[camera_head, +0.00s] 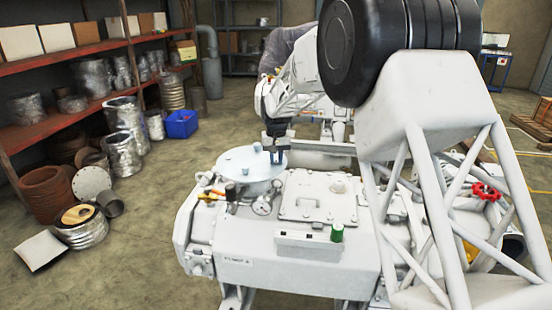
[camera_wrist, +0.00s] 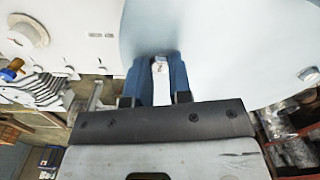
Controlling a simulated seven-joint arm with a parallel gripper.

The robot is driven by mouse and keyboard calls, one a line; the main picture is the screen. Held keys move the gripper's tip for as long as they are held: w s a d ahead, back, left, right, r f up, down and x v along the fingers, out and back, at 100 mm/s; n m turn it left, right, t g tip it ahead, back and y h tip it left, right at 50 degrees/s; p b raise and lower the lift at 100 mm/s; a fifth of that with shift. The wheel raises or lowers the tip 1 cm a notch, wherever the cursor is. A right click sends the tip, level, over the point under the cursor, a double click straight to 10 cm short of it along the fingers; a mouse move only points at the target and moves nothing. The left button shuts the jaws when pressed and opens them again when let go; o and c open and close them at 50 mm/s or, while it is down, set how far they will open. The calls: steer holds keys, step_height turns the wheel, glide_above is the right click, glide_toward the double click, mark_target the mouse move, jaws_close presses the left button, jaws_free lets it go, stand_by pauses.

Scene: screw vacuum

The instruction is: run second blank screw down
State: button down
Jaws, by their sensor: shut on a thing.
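My gripper (camera_head: 276,156) points down at the right edge of the pale blue-grey round blank (camera_head: 240,163) on top of the white vacuum machine (camera_head: 300,245). In the wrist view, its blue fingers (camera_wrist: 161,70) are shut on a small light screw (camera_wrist: 161,64) at the blank's rim. The blank's wide flat face (camera_wrist: 235,45) fills the upper right there. Another screw head (camera_wrist: 308,74) shows on the blank at the right edge of the wrist view. How deep the held screw sits cannot be told.
A green knob (camera_head: 337,232) and a square hatch (camera_head: 318,201) lie to the right. Shelving with metal parts (camera_head: 125,118) stands at the left.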

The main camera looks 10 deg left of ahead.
mark_target(277, 162)
steer(key=c, duration=1)
jaws_free()
steer(key=shift+r, duration=0.15)
steer(key=shift+r, duration=3.8)
steer(key=shift+d, duration=0.1)
